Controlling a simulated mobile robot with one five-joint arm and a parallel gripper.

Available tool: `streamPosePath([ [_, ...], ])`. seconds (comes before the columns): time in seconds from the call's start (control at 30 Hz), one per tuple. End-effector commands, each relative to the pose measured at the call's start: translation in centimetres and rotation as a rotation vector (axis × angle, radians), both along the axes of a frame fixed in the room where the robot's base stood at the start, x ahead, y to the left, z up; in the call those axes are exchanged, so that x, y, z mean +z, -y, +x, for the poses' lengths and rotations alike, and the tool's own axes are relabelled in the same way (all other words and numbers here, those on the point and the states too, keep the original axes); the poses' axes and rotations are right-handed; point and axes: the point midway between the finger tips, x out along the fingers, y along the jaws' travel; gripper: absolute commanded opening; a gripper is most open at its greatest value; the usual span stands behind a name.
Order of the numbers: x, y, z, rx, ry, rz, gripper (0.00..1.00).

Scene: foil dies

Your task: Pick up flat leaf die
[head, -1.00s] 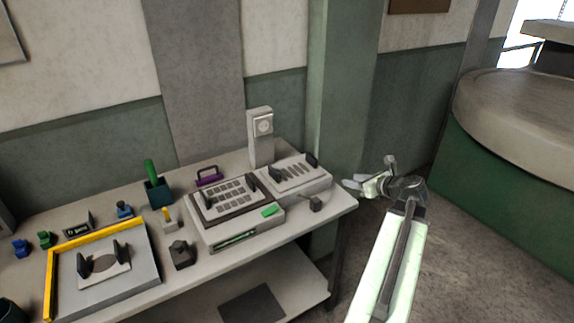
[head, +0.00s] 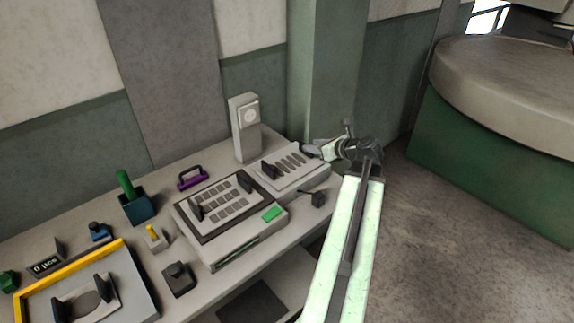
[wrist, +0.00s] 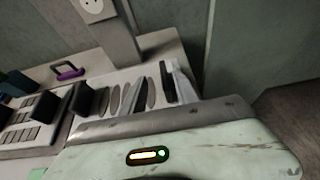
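The die I take for the flat leaf die (head: 292,165) is a pale plate with several dark leaf-shaped ovals and a black upright handle at each end. It lies on a pale block at the table's right end. My gripper (head: 318,147) is at its right handle, which it partly hides. In the wrist view, the ovals of the die (wrist: 151,92) show beyond the gripper body, with the left handle at left. The two pale fingers of my gripper (wrist: 158,88) look apart, with the black right handle near the right finger. I cannot tell whether they touch it.
A machine (head: 236,246) with a gridded die (head: 212,212) stands left of the leaf die. A grey post (head: 243,132) stands behind. A small dark block (head: 318,199) sits in front. A yellow-edged tray (head: 137,265) holds another die. A green pillar (head: 322,60) rises behind my gripper.

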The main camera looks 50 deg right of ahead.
Motion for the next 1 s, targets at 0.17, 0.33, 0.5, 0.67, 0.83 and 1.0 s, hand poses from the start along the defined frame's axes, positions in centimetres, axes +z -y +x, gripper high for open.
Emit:
streamPosePath([
  [0.17,-0.6,0.2,0.7,-0.001,0.0,0.0,0.36],
  [0.33,-2.6,1.0,2.6,0.001,0.0,0.0,0.36],
  [0.5,-3.3,1.1,4.7,0.0,0.0,0.0,0.36],
  [0.67,-3.1,1.1,4.6,-0.001,0.0,0.0,0.36],
  [0.83,-3.1,1.1,4.6,-0.002,0.0,0.0,0.0],
  [1.0,-3.1,1.1,4.6,-0.002,0.0,0.0,0.0],
])
